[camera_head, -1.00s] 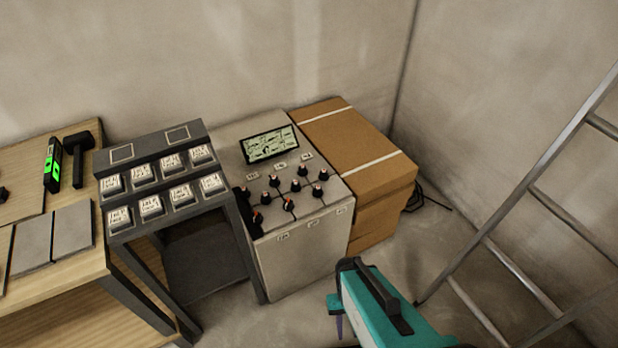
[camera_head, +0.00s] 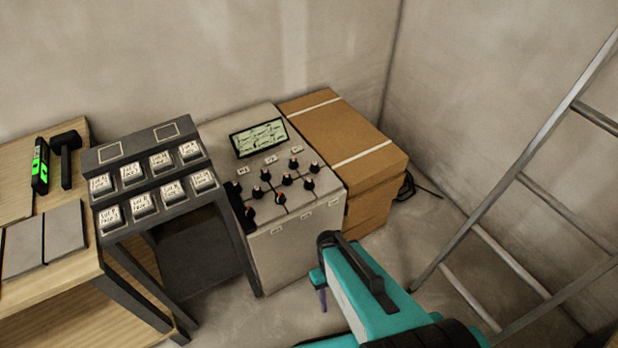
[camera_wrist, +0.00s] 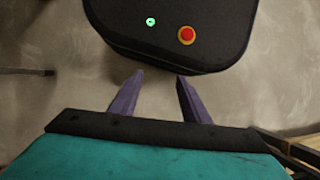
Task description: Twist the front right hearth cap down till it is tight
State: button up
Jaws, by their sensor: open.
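The grey cabinet (camera_head: 300,246) has a light tiled top set with several black caps, some showing orange-red marks. The cap at the front right of that top (camera_head: 309,184) stands upright by the right edge; how tight it sits cannot be told. My gripper (camera_head: 322,299) hangs low in front of the cabinet, apart from all the caps, mostly hidden behind my teal wrist. In the wrist view, its two purple fingers (camera_wrist: 158,82) are apart with nothing between them. No cap shows in the wrist view.
A cardboard box (camera_head: 372,172) stands right of the cabinet. A ladder (camera_head: 520,178) leans at right.

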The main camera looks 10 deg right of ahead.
jog(key=w+r+n+t+p, duration=0.15)
jog(key=w+r+n, duration=0.25)
jog(key=w+r, duration=0.45)
jog(key=w+r+n+t+p, duration=0.15)
jog(key=w+r+n, duration=0.3)
jog(key=w, duration=0.75)
notch_tip(320, 180, up, 22)
jog(key=n+t+p, duration=0.2)
jog(key=n+p, duration=0.2)
jog(key=n, duration=0.4)
send_over(308, 181)
jog(key=shift+b, duration=0.3)
jog(key=shift+f, duration=0.1)
jog(key=shift+f+p, duration=1.35)
jog(key=shift+f, duration=5.4)
jog(key=shift+c, duration=0.3)
jog(key=c, duration=1)
